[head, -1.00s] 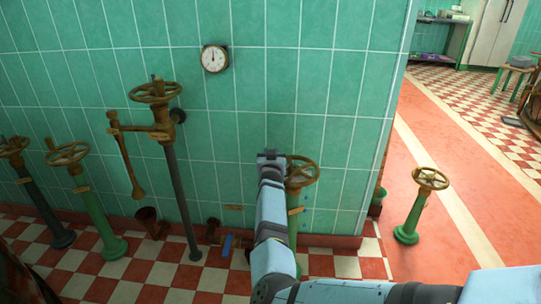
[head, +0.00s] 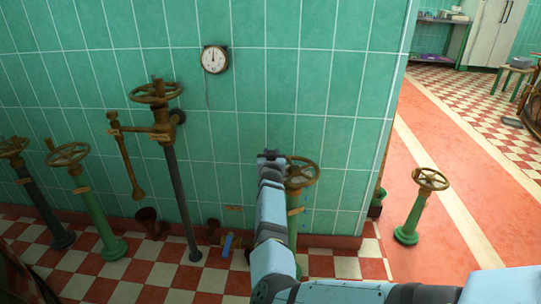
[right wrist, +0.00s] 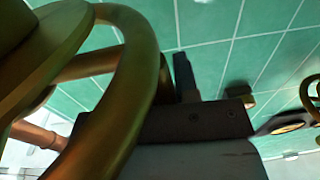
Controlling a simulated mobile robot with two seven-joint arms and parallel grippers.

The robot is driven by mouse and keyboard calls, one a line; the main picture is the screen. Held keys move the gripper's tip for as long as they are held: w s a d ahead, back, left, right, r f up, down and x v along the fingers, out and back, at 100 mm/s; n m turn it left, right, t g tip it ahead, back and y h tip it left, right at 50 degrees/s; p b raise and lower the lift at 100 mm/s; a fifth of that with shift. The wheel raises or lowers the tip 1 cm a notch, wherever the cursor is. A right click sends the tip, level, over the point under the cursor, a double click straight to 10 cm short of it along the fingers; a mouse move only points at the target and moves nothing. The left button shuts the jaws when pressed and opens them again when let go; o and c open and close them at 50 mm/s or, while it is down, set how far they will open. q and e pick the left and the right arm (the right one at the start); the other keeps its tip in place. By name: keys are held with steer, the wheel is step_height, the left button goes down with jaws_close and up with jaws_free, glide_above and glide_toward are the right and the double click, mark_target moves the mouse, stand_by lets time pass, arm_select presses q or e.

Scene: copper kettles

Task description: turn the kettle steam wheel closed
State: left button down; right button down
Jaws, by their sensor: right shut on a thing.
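A brass spoked wheel (head: 303,172) sits on a green post (head: 293,222) against the tiled wall, just right of my right forearm. My right gripper (head: 271,156) is at the left part of its rim. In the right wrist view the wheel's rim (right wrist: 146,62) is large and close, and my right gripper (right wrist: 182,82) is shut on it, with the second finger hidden. A small tan tag (head: 295,211) on the post is too small to read. My left gripper is not in view.
Similar wheels stand on a dark pipe (head: 155,92), on a green post at left (head: 68,154), at the far left (head: 12,147) and on a short green post (head: 430,179) at right. A round gauge (head: 214,59) hangs on the wall.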

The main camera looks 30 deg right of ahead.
steer(key=shift+s+d, duration=0.3)
steer(key=shift+d, duration=0.5)
steer(key=c, duration=1)
jaws_free()
steer(key=shift+s+d+h, duration=0.1)
steer(key=shift+h, duration=0.2)
steer(key=shift+o, duration=0.7)
steer(key=shift+d, duration=0.1)
steer(key=shift+a, duration=0.2)
